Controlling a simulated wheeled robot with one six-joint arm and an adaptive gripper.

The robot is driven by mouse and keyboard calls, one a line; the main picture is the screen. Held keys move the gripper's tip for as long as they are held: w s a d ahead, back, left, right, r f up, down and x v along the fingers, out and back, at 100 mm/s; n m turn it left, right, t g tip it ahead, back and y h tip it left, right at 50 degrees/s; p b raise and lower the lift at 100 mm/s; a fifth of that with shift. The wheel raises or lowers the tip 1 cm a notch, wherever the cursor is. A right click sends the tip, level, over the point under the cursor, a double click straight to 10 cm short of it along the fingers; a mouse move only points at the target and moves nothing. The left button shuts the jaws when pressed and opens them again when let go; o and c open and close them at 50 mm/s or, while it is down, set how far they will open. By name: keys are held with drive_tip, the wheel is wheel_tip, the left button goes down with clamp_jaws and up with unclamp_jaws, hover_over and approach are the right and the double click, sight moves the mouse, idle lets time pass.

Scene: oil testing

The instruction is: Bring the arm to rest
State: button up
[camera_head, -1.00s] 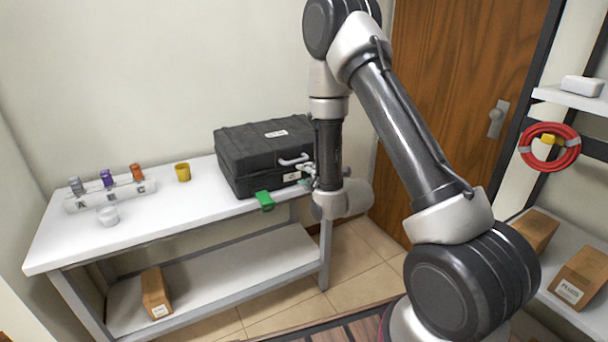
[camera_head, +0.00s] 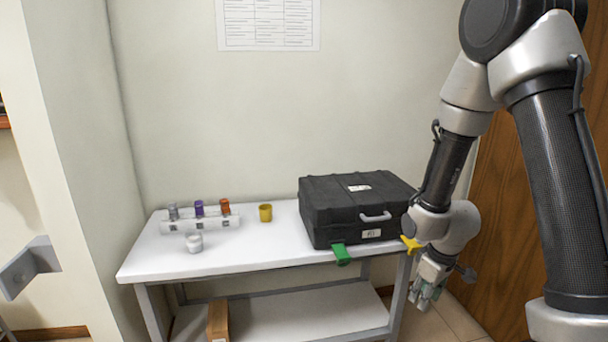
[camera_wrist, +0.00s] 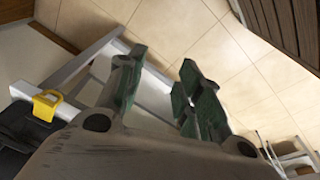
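My arm reaches down from the upper right in the head view. My gripper (camera_head: 430,291) hangs low, just right of the table's right end, pointing down and apart from the black case (camera_head: 345,222). In the wrist view its two green-padded fingers (camera_wrist: 160,78) stand apart with nothing between them.
The white table (camera_head: 255,254) also bears a rack (camera_head: 190,224) with several capped vials, a white cup (camera_head: 194,243) and a yellow cup (camera_head: 265,212). A cardboard box (camera_head: 218,322) is on the lower shelf. A wooden door (camera_head: 505,200) stands behind my arm.

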drive_tip(key=s+d+r+m, duration=0.1)
drive_tip(key=s+r+m, duration=0.1)
drive_tip(key=s+r, duration=0.4)
drive_tip(key=s+d+r+m+t, duration=0.1)
drive_tip(key=s+r, duration=0.5)
drive_tip(key=r, duration=0.7)
drive_tip(key=s+d+r+m+t, duration=0.1)
drive_tip(key=s+d+r+m, duration=0.2)
drive_tip(key=s+r, duration=0.3)
wheel_tip(320, 180, up, 4)
drive_tip(key=shift+d+r+m, duration=0.1)
drive_tip(key=shift+d+m, duration=0.05)
drive_tip(key=shift+m, duration=0.25)
